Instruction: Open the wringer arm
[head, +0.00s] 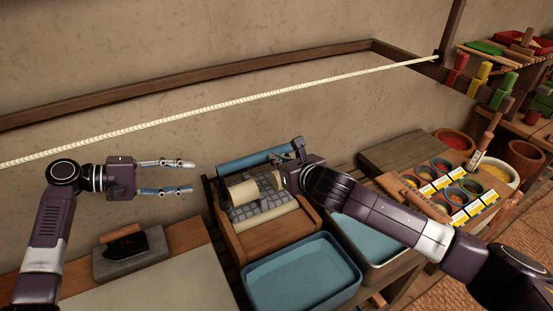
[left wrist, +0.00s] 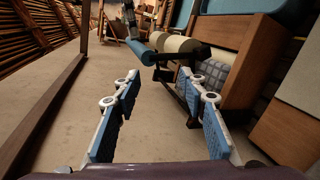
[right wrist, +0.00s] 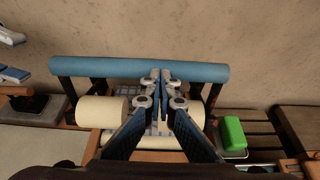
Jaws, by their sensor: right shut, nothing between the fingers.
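The wringer has a long blue bar (head: 255,160) on dark side brackets and a cream roller (head: 243,193), above a wooden box (head: 262,238) with grey checked cloth. The blue bar also shows in the left wrist view (left wrist: 140,52) and, lying level, in the right wrist view (right wrist: 100,68). My right gripper (right wrist: 163,74) is shut and empty; its tips overlap the middle of the blue bar in that view. I cannot tell whether they touch it. My left gripper (head: 192,176) is open and empty, left of the wringer and apart from it.
A blue basin (head: 300,278) stands in front of the wringer and another tray of blue (head: 372,240) to its right. A flat iron on a grey slab (head: 128,250) lies at left. A rope (head: 215,104) crosses behind. Pigment bowls (head: 455,195) stand at right.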

